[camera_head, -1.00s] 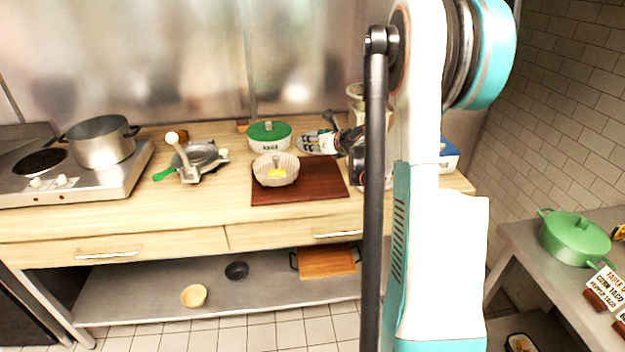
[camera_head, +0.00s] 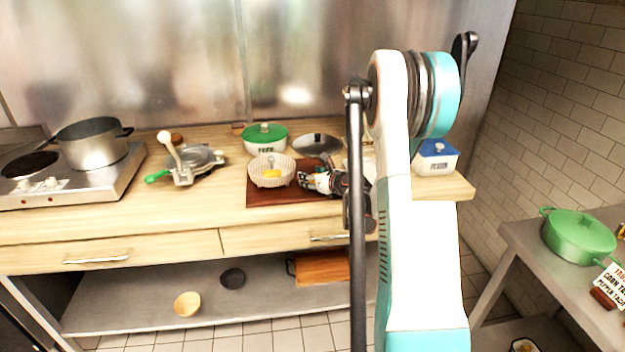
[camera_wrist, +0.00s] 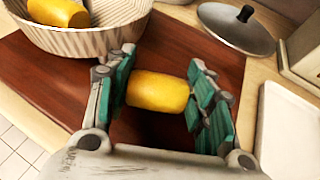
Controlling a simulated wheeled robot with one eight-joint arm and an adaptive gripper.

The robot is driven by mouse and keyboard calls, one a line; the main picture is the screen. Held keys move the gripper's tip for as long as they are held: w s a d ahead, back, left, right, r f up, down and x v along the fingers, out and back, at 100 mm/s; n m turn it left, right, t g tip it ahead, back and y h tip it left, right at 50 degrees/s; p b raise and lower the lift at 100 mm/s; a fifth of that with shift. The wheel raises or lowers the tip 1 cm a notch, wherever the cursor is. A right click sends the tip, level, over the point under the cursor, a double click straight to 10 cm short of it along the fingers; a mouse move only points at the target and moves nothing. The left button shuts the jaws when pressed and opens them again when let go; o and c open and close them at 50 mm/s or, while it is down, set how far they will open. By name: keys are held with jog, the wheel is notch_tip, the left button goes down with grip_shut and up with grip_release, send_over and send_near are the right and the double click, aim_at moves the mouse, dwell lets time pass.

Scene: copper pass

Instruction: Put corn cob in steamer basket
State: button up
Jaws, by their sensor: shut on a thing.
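The steamer basket (camera_head: 254,178) is a pale ribbed bowl on the dark red cutting board (camera_head: 262,200). My gripper (camera_wrist: 162,80) is shut on another yellow corn cob (camera_wrist: 157,92), a short piece lying crosswise between the fingers. In the head view my gripper (camera_head: 308,181) is low over the board, just right of the basket. The held cob is apart from the basket and cannot be made out in the head view.
A green-lidded pot (camera_head: 265,138) stands behind the basket. A metal lid (camera_head: 318,144) lies behind my gripper. A press with a green handle (camera_head: 185,162) and a stove with a pot (camera_head: 93,145) are left. A blue-lidded box (camera_head: 436,160) is right.

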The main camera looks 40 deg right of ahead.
jog(key=shift+r, duration=0.1)
jog(key=o, duration=1.1)
jog(key=shift+c, duration=0.2)
